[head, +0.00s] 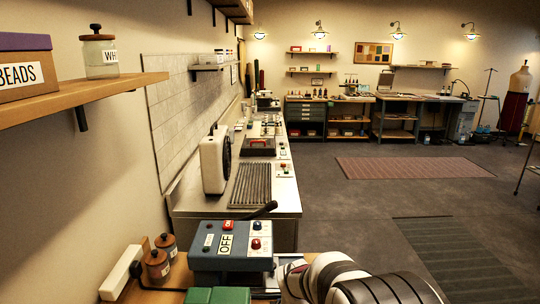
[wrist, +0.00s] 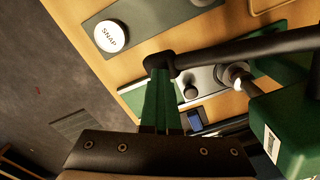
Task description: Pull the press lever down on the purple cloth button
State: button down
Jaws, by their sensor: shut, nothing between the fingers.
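In the wrist view a black press lever (wrist: 245,49) runs from the right edge to a rounded end near the middle. My gripper (wrist: 161,78) has its narrow green fingers shut with nothing between them. The fingertips are right at the lever's rounded end; I cannot tell whether they touch it. A green press body (wrist: 290,125) with a white label is at the right, beside a metal post (wrist: 234,74). The purple cloth button cannot be made out in either view. In the head view my arm enters at the bottom right, and the fingertips are not clear.
In the head view a blue box marked OFF (head: 232,247) stands left of my arm, with green parts (head: 217,296) in front. Brown jars (head: 158,266) stand to its left. Floor is open at right.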

jog(key=shift+s, duration=0.1)
dwell(0.3)
notch_tip(320, 180, up, 15)
jog(key=s+d+f+y, duration=0.1)
jog(key=s+f, duration=0.1)
jog(key=s, duration=1)
jog(key=s+d+f, duration=0.1)
jog(key=s, duration=1.2)
jog(key=shift+f+y, duration=0.4)
jog(key=shift+w+d, duration=0.1)
